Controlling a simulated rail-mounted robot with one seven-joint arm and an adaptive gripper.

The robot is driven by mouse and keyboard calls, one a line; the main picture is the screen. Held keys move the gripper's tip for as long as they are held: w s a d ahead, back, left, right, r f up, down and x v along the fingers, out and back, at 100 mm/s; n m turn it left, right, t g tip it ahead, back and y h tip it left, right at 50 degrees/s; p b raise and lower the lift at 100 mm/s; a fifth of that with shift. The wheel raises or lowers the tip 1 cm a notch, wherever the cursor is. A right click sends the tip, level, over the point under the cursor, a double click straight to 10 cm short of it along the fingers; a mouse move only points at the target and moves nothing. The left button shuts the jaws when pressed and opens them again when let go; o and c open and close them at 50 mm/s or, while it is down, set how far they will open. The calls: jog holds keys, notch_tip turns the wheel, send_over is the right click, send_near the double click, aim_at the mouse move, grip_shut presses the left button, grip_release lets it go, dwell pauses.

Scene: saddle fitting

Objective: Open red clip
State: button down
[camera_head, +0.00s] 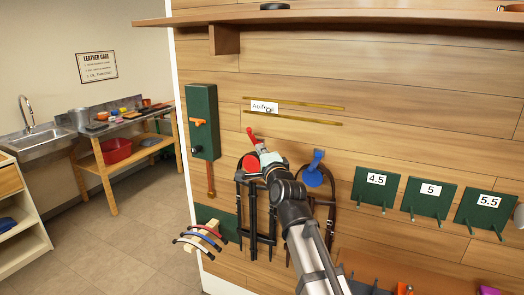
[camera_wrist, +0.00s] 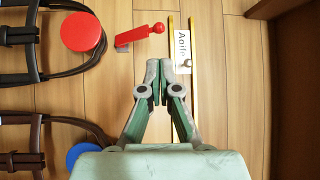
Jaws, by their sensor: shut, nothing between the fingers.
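The red clip (camera_wrist: 140,36) is a red lever with a ball knob on a small grey base. In the wrist view it lies ahead and slightly left of my gripper (camera_wrist: 161,70), apart from the fingertips. In the head view the red clip (camera_head: 253,137) points up and left on the plank wall, above a red disc (camera_head: 250,163). My gripper (camera_head: 270,160) is just right of and below it there. The fingers are shut and empty. My arm partly hides the strap area below.
A blue clip (camera_head: 318,156) is to the right. Brass rails with an "Aoife" name card (camera_head: 264,107) run above. A green box (camera_head: 202,121) is at left.

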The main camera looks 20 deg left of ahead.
aim_at(250, 131)
jog(key=p+x, duration=0.2)
jog(key=x, duration=0.9)
jog(key=shift+w+a, duration=0.25)
